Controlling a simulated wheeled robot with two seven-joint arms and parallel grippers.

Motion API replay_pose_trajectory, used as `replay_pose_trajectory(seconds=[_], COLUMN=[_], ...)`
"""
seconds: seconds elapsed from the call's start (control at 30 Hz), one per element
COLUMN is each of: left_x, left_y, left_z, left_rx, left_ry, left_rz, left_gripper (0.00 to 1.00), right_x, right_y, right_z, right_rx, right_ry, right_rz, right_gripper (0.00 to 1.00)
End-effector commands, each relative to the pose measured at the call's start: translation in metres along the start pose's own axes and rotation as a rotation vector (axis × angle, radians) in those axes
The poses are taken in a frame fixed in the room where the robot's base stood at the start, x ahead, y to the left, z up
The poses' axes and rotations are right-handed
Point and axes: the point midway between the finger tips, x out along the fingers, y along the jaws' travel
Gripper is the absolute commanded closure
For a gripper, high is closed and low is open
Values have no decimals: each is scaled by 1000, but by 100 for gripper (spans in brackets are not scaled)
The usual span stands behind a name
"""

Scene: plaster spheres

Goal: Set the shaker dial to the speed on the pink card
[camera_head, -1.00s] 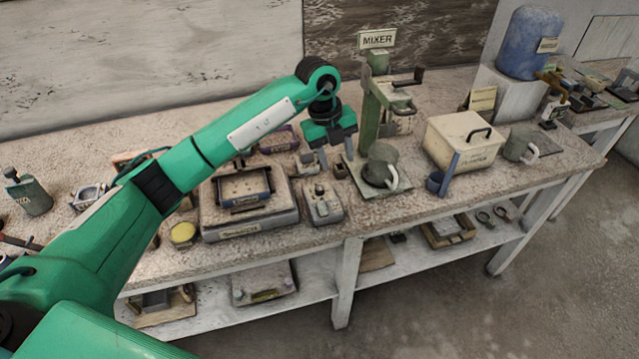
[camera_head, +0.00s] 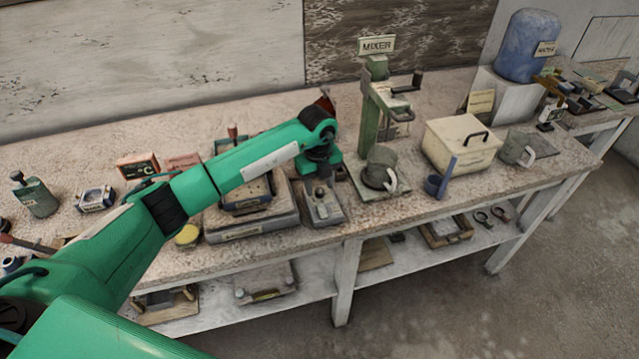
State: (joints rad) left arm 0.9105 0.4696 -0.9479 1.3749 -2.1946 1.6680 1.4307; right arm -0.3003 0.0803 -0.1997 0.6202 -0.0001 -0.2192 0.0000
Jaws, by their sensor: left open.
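The shaker (camera_head: 250,228) is a squat grey box with a platform on top, standing near the bench's front edge. My arm covers part of it. A small grey control unit (camera_head: 326,213) with a knob-like top stands at its right; I cannot read any dial setting. A pinkish card (camera_head: 183,161) shows behind my arm, partly covered, its writing too small to read. My left gripper (camera_head: 319,184) points down right over the control unit, open; whether it touches the knob is unclear. My right gripper is out of view.
A green mixer stand (camera_head: 371,112) and a grey-green mug (camera_head: 380,165) stand close to the right of the gripper. A cream lidded box (camera_head: 461,146) is further right. An orange-red box (camera_head: 137,167) and a yellow-topped jar (camera_head: 187,235) are at the left.

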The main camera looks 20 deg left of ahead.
Motion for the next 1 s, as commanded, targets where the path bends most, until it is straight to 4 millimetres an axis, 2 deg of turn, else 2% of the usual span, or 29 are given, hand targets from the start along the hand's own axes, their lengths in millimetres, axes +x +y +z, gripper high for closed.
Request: replay_pose_trajectory(seconds=[0.13,0.43,0.67,1.0], left_x=[10,12,12,13], left_y=[0,0,0,0], left_z=[-1,0,0,0], left_rx=[0,1,1,43], left_ry=[2,1,1,0], left_rz=[1,0,0,0], left_gripper=[55,55,100,100], right_x=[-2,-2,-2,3], right_y=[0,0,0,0], right_z=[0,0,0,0], right_rx=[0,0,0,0], right_ry=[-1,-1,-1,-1], right_rz=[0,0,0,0], right_gripper=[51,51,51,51])
